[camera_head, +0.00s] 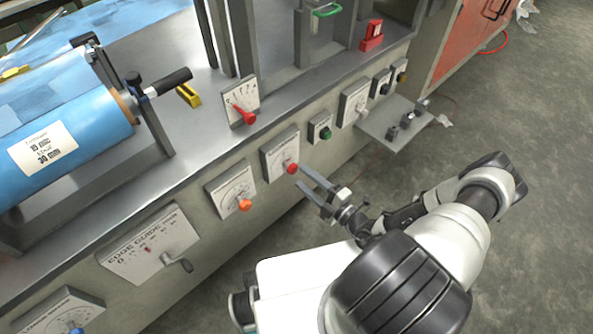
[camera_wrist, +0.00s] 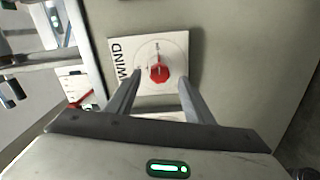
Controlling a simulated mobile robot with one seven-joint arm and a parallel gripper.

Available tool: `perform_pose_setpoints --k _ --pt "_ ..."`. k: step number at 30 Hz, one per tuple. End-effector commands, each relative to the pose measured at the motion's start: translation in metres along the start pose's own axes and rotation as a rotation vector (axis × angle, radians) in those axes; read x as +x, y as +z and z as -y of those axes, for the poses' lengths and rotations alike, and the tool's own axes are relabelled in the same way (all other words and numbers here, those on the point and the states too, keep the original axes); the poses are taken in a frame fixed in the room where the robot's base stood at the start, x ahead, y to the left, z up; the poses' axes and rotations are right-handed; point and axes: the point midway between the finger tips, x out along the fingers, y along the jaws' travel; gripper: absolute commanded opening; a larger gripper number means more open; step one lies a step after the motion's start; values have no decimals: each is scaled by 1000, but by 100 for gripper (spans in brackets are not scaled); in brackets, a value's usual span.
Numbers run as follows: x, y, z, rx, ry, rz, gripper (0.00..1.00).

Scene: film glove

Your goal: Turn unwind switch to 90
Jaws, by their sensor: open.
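The unwind switch is a red knob (camera_wrist: 159,72) on a square white dial plate (camera_wrist: 180,45). Part of a label reading "WIND" shows along the plate's left edge in the wrist view. In the head view the red knob (camera_head: 291,168) sits on its plate (camera_head: 272,158) on the machine's front panel. My gripper (camera_head: 302,175) is open just in front of this knob. In the wrist view its two fingers point at the plate, with the knob seen between the fingertips. Whether the fingertips reach around the knob or touch it I cannot tell.
An orange-knob dial (camera_head: 244,204) is to the left and a green button box (camera_head: 321,129) to the right. A red lever plate (camera_head: 243,104) stands above. A small shelf (camera_head: 398,124) juts out at right. The floor (camera_head: 530,130) beside the machine is mostly clear.

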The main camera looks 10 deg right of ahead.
Motion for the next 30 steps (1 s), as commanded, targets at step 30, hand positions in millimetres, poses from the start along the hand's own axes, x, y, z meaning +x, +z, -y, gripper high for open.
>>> perform_pose_setpoints --k 30 --pt "-120 -1 0 2 0 -1 48"
